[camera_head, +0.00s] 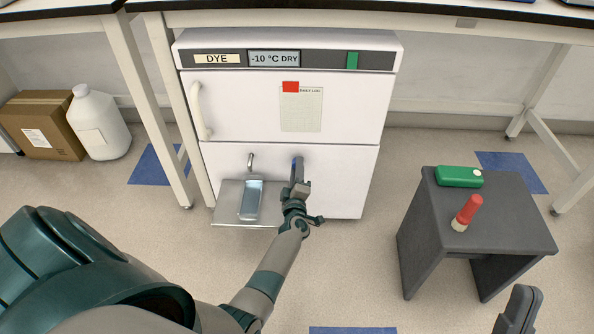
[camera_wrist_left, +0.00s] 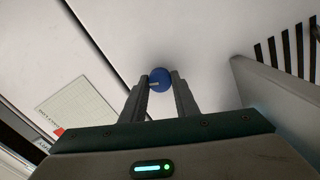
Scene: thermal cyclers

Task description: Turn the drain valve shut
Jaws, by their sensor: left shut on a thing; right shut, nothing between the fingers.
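The white cabinet (camera_head: 290,110) labelled DYE stands under the bench, with a display reading -10 °C DRY. A blue valve handle (camera_head: 296,162) is on its lower front, right of a metal spout (camera_head: 251,161). My left gripper (camera_head: 298,180) reaches up to the handle and is shut on it. In the left wrist view the round blue handle end (camera_wrist_left: 160,75) lies between the two fingertips (camera_wrist_left: 160,85). The fingers hide part of the handle, and I cannot tell its angle. My right gripper (camera_head: 522,305) is at the lower right, shut and empty.
A dark side table (camera_head: 480,215) at right carries a green box (camera_head: 459,176) and a red-capped object (camera_head: 467,212). A white jug (camera_head: 100,125) and cardboard box (camera_head: 42,125) stand left. Bench legs flank the cabinet.

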